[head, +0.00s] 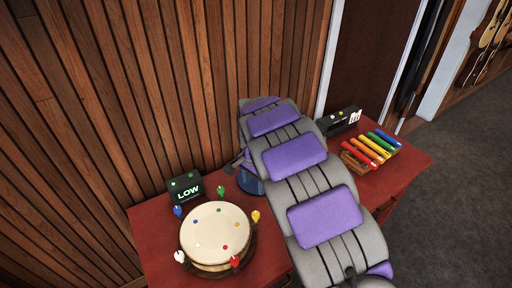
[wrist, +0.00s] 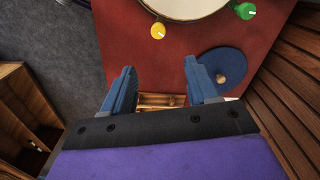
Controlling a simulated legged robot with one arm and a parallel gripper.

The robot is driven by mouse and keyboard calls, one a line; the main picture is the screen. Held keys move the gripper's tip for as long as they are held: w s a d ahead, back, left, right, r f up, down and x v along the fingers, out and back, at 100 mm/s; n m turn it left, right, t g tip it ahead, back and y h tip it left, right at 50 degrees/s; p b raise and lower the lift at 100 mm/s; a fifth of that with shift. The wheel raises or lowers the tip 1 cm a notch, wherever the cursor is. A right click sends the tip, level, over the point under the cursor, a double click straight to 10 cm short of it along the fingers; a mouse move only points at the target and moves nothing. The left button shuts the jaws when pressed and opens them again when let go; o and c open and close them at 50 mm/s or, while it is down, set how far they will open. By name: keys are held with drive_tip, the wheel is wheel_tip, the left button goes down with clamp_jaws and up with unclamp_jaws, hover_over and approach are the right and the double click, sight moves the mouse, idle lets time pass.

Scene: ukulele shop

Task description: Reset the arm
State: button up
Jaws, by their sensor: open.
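My gripper (wrist: 160,88) shows in the wrist view with its two blue fingers spread apart and nothing between them. It is above the red table (wrist: 165,62). A blue disc with a wooden knob (wrist: 226,64) lies beyond the right finger, apart from it. In the head view my grey and purple arm reaches across the table toward the wooden wall. The arm hides most of the gripper there, and its fingertips are not clear. The blue disc shows partly beside the arm (head: 249,184).
A round drum (head: 217,232) with coloured pegs stands left of my arm. A black box reading LOW (head: 186,188) is behind it. Right of my arm are another black box (head: 338,123) and a wooden rack (head: 356,161) of coloured tubes. The slatted wall (head: 150,90) borders the table's back.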

drive_tip(key=s+d+r+n+b, duration=0.1)
drive_tip(key=s+d+r, duration=0.45)
drive_tip(key=s, duration=0.25)
drive_tip(key=s+d+r+n, duration=0.2)
drive_tip(key=s+d+r, duration=0.2)
drive_tip(key=s+d, duration=0.35)
drive_tip(key=s+d+n+g, duration=0.1)
drive_tip(key=s+n, duration=0.1)
drive_tip(key=s, duration=1)
drive_tip(key=s+d+n+b, duration=0.1)
drive_tip(key=s+d+n, duration=0.1)
drive_tip(key=s, duration=1)
drive_tip(key=shift+d+f+n+g, duration=0.2)
drive_tip(key=shift+n+g, duration=0.2)
drive_tip(key=shift+n, duration=0.2)
drive_tip(key=shift+a, duration=0.1)
